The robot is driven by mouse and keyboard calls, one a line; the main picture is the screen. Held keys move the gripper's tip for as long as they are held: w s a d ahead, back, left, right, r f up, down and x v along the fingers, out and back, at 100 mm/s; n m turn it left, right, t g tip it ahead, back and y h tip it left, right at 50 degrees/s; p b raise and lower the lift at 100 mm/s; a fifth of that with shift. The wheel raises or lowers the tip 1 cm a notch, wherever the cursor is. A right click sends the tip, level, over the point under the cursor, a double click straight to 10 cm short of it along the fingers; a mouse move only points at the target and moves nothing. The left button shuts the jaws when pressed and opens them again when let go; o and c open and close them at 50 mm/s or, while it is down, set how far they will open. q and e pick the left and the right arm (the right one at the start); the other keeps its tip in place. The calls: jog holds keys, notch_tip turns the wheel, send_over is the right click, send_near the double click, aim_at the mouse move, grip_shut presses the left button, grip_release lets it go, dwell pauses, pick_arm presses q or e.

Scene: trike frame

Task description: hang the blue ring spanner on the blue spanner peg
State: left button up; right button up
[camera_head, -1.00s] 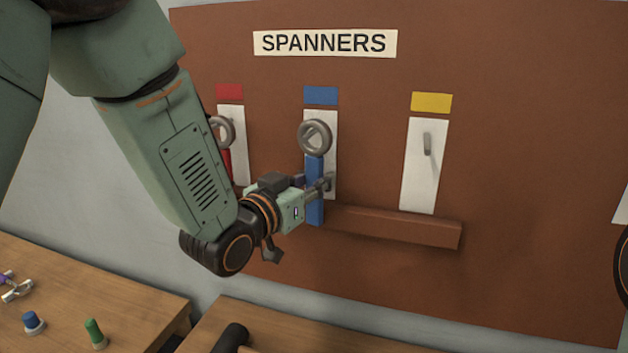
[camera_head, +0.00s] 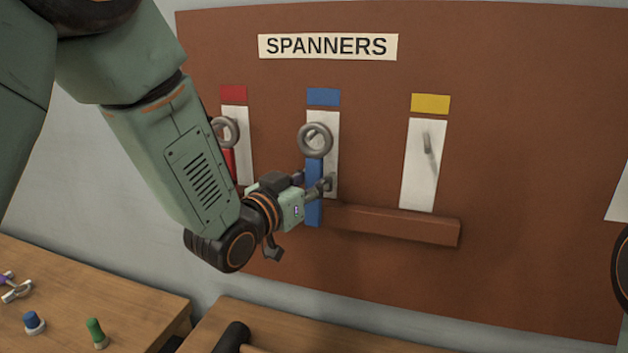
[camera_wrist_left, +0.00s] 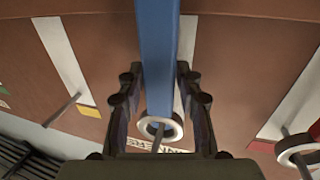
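The blue ring spanner (camera_head: 314,190) hangs upright, grey ring up, in front of the white strip (camera_head: 331,150) under the blue label (camera_head: 323,97). My left gripper (camera_head: 314,183) has its fingers on both sides of the blue handle. In the left wrist view, the fingers (camera_wrist_left: 160,75) close against the handle (camera_wrist_left: 157,45). The grey ring (camera_wrist_left: 160,128) shows beyond them. The blue spanner peg (camera_wrist_left: 157,133) shows within the ring's opening; how far it passes through is unclear. My right gripper is not in view.
A red spanner (camera_head: 226,131) is at the left strip. The yellow-labelled peg (camera_head: 427,143) is bare. A brown ledge (camera_head: 400,226) juts from the board below the strips. Wooden benches (camera_head: 80,290) with small coloured items stand at lower left.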

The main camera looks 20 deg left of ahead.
pick_arm(q)
jog(key=o, duration=0.3)
jog(key=shift+d, duration=0.1)
jog(key=shift+w+f, duration=0.15)
jog(key=shift+w, duration=0.1)
